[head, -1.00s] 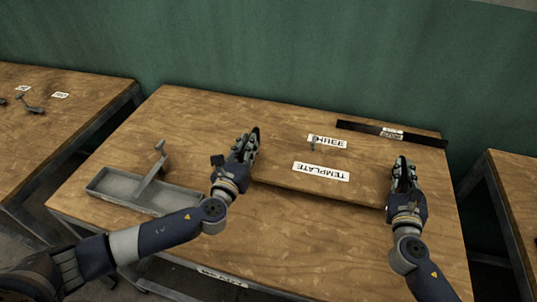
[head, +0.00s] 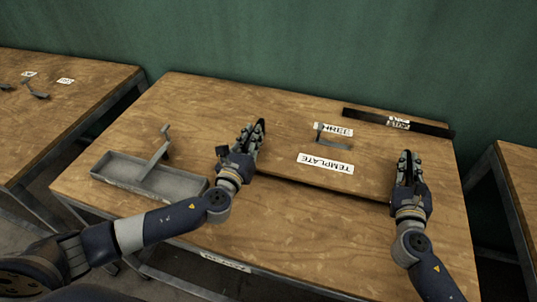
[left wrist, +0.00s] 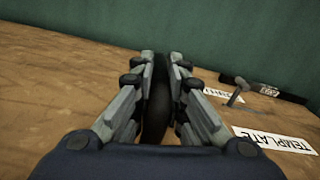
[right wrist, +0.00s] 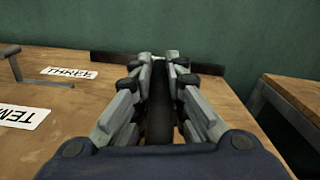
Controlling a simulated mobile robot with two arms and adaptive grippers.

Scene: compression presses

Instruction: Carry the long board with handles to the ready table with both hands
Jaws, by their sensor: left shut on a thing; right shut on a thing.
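The long board (head: 310,176) is wood-coloured, with a white TEMPLATE label, and lies across between my two grippers in the head view. Its near edge shows a dark line of shadow. My left gripper (head: 254,133) is shut on a dark handle at the board's left end; the dark grip also shows between the fingers in the left wrist view (left wrist: 157,100). My right gripper (head: 409,166) is shut on the handle at the right end, seen dark between the fingers in the right wrist view (right wrist: 160,105). I cannot tell whether the board touches the table (head: 250,222).
Behind the board lie a grey bracket-like tool (head: 333,130) and a label reading THREE (head: 347,133). A black bar (head: 430,127) lies along the back right. A grey tray (head: 125,180) with an upright lever stands at left. Other tables stand left (head: 60,130) and right (head: 516,165).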

